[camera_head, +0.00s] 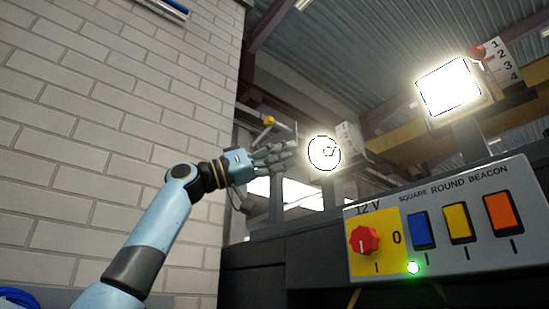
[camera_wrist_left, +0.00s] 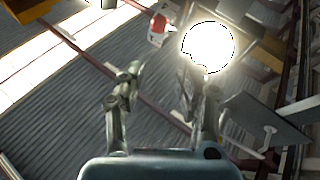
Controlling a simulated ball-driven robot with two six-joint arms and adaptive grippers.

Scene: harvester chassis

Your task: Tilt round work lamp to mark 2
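The round work lamp (camera_head: 323,153) glows white on a post in the middle of the head view. Its pale scale plate (camera_head: 348,137) stands just behind on the right; its marks are too small to read. My left gripper (camera_head: 283,153) is just left of the lamp. In the left wrist view the lamp (camera_wrist_left: 208,46) is a bright disc beyond my left gripper (camera_wrist_left: 162,80). The fingers are spread with nothing between them, and the right one overlaps the lamp's lower edge. I cannot tell whether it touches. My right gripper is not in view.
A lit square lamp (camera_head: 449,88) stands at right beside a plate marked 1 to 4 (camera_head: 504,62). Below is a switch panel (camera_head: 460,258) with a red knob (camera_head: 364,240), several rocker switches and a green light (camera_head: 413,268). A brick wall (camera_head: 110,110) fills the left.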

